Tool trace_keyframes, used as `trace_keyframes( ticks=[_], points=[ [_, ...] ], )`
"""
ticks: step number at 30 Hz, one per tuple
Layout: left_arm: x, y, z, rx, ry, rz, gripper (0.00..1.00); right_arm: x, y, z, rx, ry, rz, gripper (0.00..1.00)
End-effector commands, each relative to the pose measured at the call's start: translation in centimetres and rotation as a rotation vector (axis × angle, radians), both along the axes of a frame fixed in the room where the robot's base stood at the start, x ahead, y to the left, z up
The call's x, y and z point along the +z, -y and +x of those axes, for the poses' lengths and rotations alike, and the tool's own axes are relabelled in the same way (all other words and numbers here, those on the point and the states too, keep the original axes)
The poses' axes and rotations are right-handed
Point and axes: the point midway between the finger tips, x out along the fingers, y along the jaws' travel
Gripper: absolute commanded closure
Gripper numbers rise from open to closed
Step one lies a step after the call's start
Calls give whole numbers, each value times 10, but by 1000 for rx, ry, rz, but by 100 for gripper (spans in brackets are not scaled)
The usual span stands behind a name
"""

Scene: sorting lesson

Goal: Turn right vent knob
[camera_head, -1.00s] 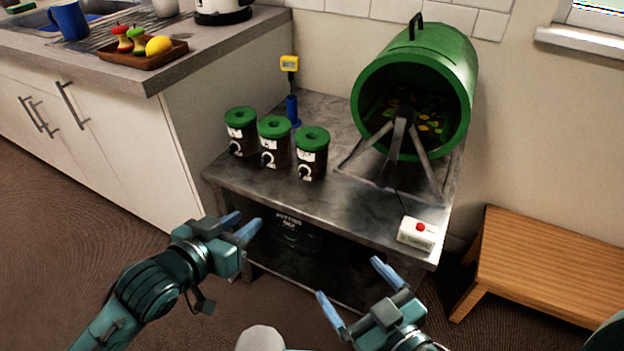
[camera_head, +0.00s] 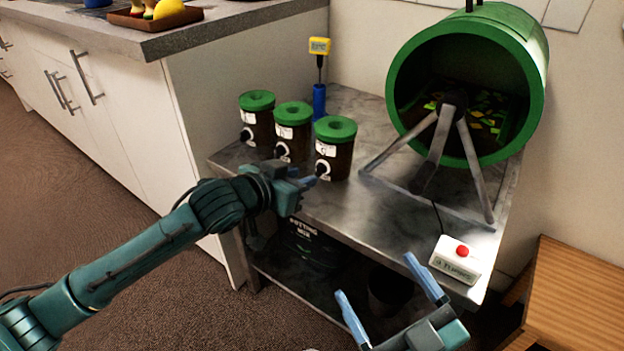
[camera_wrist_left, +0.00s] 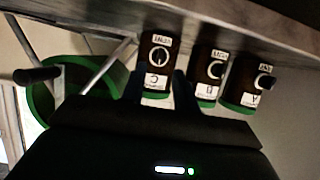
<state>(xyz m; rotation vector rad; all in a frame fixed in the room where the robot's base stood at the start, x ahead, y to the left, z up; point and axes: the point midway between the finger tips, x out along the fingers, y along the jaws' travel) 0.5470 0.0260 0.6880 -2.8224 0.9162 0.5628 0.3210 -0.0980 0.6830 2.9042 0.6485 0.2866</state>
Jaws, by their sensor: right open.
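Three dark canisters with green lids stand in a row on the metal bench. The right canister (camera_head: 335,155) has a white label and a round vent knob (camera_head: 322,168) low on its front. My left gripper (camera_head: 297,174) is in front of this canister, close to the knob; contact cannot be told. In the left wrist view the canisters appear inverted, and the right canister's knob (camera_wrist_left: 158,56) lies between the spread fingers, which look open. My right gripper (camera_head: 376,275) is open and empty, in front of the bench's lower edge.
The middle canister (camera_head: 292,130) and left canister (camera_head: 257,120) stand close beside the right one. A green drum (camera_head: 535,75) on a metal stand and a white box with a red button (camera_head: 455,262) are to the right. A wooden stool (camera_head: 580,290) stands at lower right.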

Motion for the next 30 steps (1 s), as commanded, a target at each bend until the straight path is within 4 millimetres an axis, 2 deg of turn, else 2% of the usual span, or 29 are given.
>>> trace_keyframes(
  ticks=[3,7,12,20,30],
  points=[
    [-11,13,17,-1,1,-1,70,-3,-1,1,7,4,21,10],
    [-16,21,29,0,1,-1,70,-2,-2,2,12,3,40,10],
    [-19,26,36,-1,2,-1,70,-3,-3,2,14,-1,49,10],
    [-18,27,37,-1,1,-1,70,-2,-3,2,16,-2,52,10],
    [-19,27,36,-1,1,-1,97,-1,-3,2,17,1,53,10]
  ],
)
